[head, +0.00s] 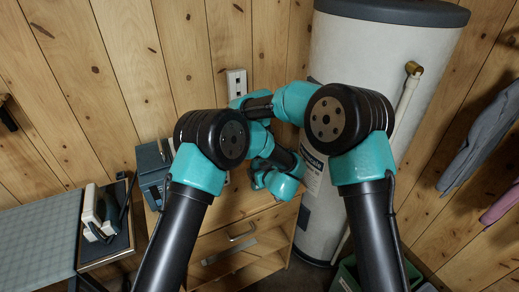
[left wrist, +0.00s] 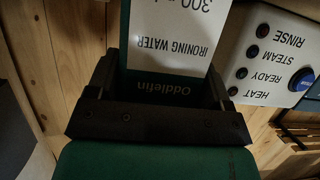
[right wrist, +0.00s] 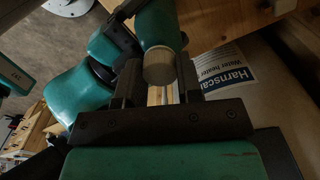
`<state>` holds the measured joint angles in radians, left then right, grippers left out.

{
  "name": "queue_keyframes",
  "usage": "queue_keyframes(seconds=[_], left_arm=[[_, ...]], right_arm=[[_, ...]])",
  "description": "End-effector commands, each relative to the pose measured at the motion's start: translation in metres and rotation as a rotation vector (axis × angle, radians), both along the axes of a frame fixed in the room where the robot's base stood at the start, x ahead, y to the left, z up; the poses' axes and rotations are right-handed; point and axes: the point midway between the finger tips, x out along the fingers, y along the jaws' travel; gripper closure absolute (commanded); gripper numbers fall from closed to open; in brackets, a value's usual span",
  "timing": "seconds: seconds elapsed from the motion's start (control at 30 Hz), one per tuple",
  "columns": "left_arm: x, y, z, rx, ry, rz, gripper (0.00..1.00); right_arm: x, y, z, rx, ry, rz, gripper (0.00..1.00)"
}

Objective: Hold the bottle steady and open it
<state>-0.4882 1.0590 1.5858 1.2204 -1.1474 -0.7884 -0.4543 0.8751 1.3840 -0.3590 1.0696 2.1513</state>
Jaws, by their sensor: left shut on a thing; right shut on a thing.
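The green bottle (left wrist: 124,35) has a white label (left wrist: 178,40) reading "IRONING WATER", upside down in the left wrist view. My left gripper (left wrist: 168,88) is shut around the bottle's body. In the right wrist view the bottle's rounded green end (right wrist: 157,22) points toward my right gripper (right wrist: 158,92). Its pale beige cap (right wrist: 160,66) sits between the right fingertips, which are shut on it. The cap looks seated on the bottle; its joint is too dark to judge. In the head view my arms hide the bottle and most of both grippers.
A low wooden cabinet (head: 232,243) stands under my arms, with a white water heater (head: 375,75) close on its right. A control panel (left wrist: 275,55) is beside the bottle. A blue-grey box (head: 152,172), an iron (head: 100,210) and an ironing board (head: 38,240) are at left.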

Motion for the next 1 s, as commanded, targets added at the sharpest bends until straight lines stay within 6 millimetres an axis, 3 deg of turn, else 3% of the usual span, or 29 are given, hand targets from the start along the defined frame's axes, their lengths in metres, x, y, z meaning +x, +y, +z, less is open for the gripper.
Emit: queue_keyframes(seconds=[0.27,1.0], left_arm=[[0.0001,-0.0001,0.0003,-0.001,0.0,0.0,0.93],[0.0001,-0.0001,0.0003,0.0,0.0,0.0,0.93]], right_arm=[[0.0001,0.0,0.0003,0.0,0.0,0.193,0.96],[0.0002,0.0,0.001,-0.001,0.0,1.179,0.96]])
